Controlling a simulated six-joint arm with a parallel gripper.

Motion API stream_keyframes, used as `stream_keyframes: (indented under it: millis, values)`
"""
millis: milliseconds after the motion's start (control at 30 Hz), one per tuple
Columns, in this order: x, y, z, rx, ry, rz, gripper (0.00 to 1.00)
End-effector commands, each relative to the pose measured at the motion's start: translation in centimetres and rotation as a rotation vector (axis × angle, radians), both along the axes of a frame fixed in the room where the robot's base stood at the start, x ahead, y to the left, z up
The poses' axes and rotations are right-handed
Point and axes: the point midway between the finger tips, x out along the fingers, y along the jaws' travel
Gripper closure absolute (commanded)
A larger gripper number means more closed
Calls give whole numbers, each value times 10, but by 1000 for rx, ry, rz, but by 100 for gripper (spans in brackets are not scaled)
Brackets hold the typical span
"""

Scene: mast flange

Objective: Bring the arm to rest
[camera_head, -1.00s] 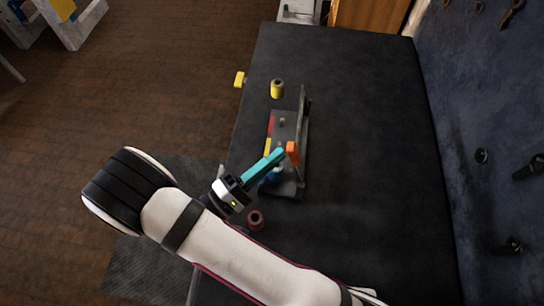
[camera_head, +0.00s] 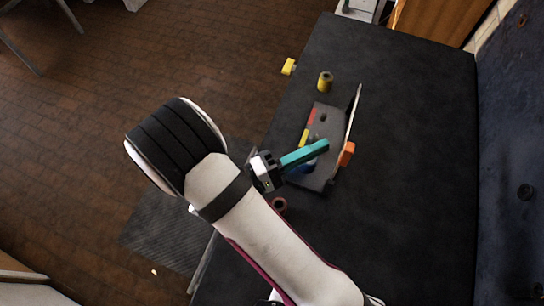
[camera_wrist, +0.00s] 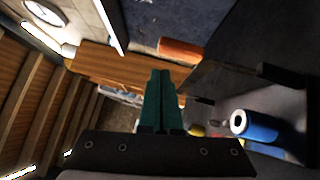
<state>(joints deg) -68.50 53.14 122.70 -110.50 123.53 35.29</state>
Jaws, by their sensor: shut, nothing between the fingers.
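My gripper (camera_head: 325,146) has teal fingers closed together with nothing between them. In the head view it is over the near part of a grey fixture plate (camera_head: 323,130), its tips just left of an orange block (camera_head: 347,153). A blue cylinder (camera_head: 301,168) is partly hidden under the fingers. In the wrist view the closed fingertips (camera_wrist: 160,72) point away from the camera. The blue cylinder (camera_wrist: 258,129) shows at the lower right there with its pale, holed end. The height of the fingers above the plate is hard to judge.
A thin upright panel (camera_head: 354,115) stands along the plate's right side. A yellow cylinder (camera_head: 325,82) stands beyond the plate, a dark red one (camera_head: 279,204) beside my arm. A yellow block (camera_head: 289,67) is at the table's left edge. The dark table (camera_head: 415,150) is clear on the right.

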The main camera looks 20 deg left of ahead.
Motion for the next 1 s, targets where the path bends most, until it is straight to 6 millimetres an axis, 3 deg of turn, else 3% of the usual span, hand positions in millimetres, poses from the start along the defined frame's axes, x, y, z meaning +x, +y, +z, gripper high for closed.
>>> stream_keyframes:
  millis: [100, 300, 433, 633, 733, 767, 833, 900, 1000]
  values:
    - [-14, 33, -1, 1, -1, 7, 100]
    - [-53, 71, -1, 1, 0, 5, 100]
    - [-67, 84, -1, 0, 0, 2, 100]
    - [-70, 86, 0, 3, 5, -10, 100]
    - [-58, 57, 15, 47, 78, -152, 100]
    - [-53, 39, 22, 80, 122, -237, 100]
    - [-50, -16, 40, 208, 258, -479, 100]
    - [-65, -69, 50, 412, 399, -721, 100]
    - [-108, -116, 52, 819, 534, -990, 100]
